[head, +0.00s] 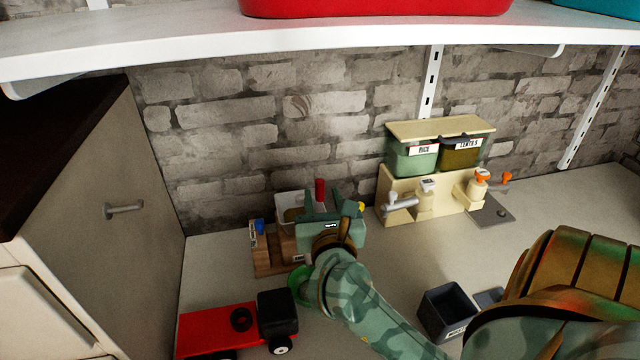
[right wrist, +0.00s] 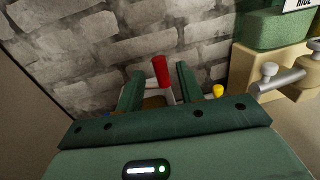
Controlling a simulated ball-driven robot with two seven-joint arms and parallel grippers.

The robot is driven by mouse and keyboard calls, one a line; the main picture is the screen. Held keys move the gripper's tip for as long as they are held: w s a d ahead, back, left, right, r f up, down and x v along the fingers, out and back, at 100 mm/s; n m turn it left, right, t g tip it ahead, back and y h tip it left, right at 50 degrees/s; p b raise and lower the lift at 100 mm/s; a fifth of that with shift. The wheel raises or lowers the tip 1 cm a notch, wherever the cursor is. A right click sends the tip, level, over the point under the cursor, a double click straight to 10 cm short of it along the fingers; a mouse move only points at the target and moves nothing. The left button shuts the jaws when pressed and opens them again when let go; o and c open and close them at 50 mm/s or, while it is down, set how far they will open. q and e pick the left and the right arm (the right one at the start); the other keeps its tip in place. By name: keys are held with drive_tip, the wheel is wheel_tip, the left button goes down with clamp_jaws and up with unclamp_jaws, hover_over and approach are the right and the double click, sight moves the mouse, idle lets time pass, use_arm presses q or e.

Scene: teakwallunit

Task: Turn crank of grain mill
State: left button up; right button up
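The grain mill (head: 266,262) stands against the brick wall, with a wooden base and a pale hopper (head: 290,214) on top. Its upright red crank handle (head: 320,184) shows above my right gripper (head: 322,198). In the right wrist view the red handle (right wrist: 160,71) stands between the two green fingers of the right gripper (right wrist: 159,80), with gaps on both sides. The right gripper is open. The handle's lower end and much of the mill are hidden behind the gripper and wrist. My left gripper is not in view.
A rice and lentils dispenser (head: 430,195) stands right of the mill. A red toy truck (head: 215,325) is at the front left, and a dark open box (head: 447,308) at the front right. A white shelf (head: 330,50) hangs above; a cabinet (head: 105,215) borders the left.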

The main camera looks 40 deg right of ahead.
sight(320, 181)
drive_tip(key=x, duration=0.4)
drive_tip(key=shift+w+d, duration=0.15)
drive_tip(key=shift+w, duration=0.15)
clamp_jaws()
drive_tip(key=shift+d+n+y, duration=0.1)
drive_tip(key=shift+n+y, duration=0.2)
drive_tip(key=shift+y, duration=0.1)
drive_tip(key=n+t+y, duration=0.2)
drive_tip(key=y, duration=0.1)
drive_tip(key=w+n+y, duration=0.1)
drive_tip(key=y, duration=0.1)
drive_tip(key=shift+d+n+t, duration=0.3)
drive_tip(key=shift+d+t, duration=0.1)
drive_tip(key=n+y, duration=0.1)
drive_tip(key=y, duration=0.1)
drive_tip(key=w+n+y, duration=0.1)
drive_tip(key=n+y, duration=0.1)
drive_tip(key=shift+w+d+t+y, duration=0.1)
drive_tip(key=shift+d+t+y, duration=0.05)
drive_tip(key=shift+t+y, duration=0.2)
drive_tip(key=shift+w+n+y, duration=0.2)
drive_tip(key=shift+n+y, duration=0.4)
drive_tip(key=shift+y, duration=0.4)
drive_tip(key=shift+w+n+y, duration=0.2)
drive_tip(key=shift+n+y, duration=0.4)
drive_tip(key=shift+y, duration=0.35)
